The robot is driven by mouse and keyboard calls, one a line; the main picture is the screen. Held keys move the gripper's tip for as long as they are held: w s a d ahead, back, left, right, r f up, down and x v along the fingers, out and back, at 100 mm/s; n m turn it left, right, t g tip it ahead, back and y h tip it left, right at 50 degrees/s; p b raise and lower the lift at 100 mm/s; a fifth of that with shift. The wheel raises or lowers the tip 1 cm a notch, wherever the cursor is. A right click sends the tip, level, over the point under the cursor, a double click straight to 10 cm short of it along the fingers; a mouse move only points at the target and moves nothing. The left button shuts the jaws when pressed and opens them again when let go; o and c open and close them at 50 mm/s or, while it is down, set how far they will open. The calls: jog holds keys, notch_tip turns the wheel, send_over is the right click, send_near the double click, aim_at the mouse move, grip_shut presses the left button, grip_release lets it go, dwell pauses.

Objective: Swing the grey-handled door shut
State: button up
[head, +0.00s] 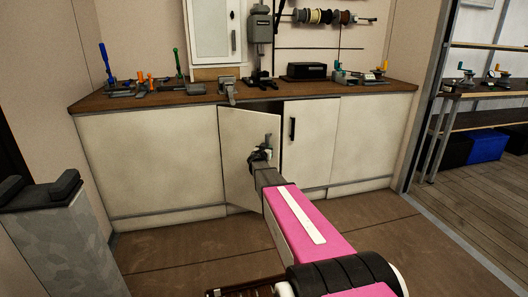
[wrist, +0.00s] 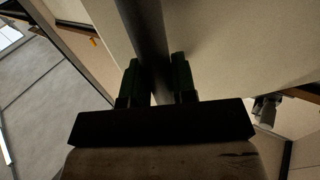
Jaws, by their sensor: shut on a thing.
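The grey-handled door (head: 238,150) is a cream cabinet door under the worktop in the head view. It stands partly open, its right edge swung out, with a dark gap (head: 266,106) above it. My gripper (head: 262,155) is at the door's right side, shut on the grey handle (head: 268,140). In the wrist view the handle (wrist: 145,35) is a grey bar running between the two dark fingers of my gripper (wrist: 154,85), with the pale door face (wrist: 230,45) behind it. The lower end of the handle is hidden by my gripper.
A closed cream door with a black handle (head: 292,129) is to the right. The brown worktop (head: 190,98) above carries a vise (head: 228,88), a black box (head: 306,71) and several tools. A grey pillar (head: 62,240) stands at left front. The brown floor (head: 180,255) before the cabinets looks clear.

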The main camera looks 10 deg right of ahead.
jog(key=shift+x, duration=1.3)
jog(key=shift+s+d+x, duration=0.1)
jog(key=shift+d+x, duration=0.05)
jog(key=shift+x, duration=2.1)
jog(key=shift+s+d+x, duration=0.1)
jog(key=shift+d+x, duration=0.1)
jog(key=shift+x, duration=2.05)
jog(key=shift+o, duration=0.3)
jog(key=shift+w+a+x, duration=0.1)
jog(key=shift+a+x, duration=0.05)
jog(key=shift+x, duration=1.1)
jog(key=shift+w+a+x, duration=0.1)
jog(key=shift+a+x, duration=0.05)
jog(key=shift+x, duration=1.15)
jog(key=shift+w+a+x, duration=0.1)
jog(key=shift+a+x, duration=0.05)
jog(key=shift+x, duration=0.8)
jog(key=shift+w+a+x, duration=0.1)
jog(key=shift+a+x, duration=0.05)
jog(key=shift+x, duration=0.85)
jog(key=shift+c, duration=0.3)
jog(key=o, duration=0.9)
jog(key=shift+a, duration=0.1)
jog(key=shift+o, duration=0.2)
jog(key=shift+s, duration=0.1)
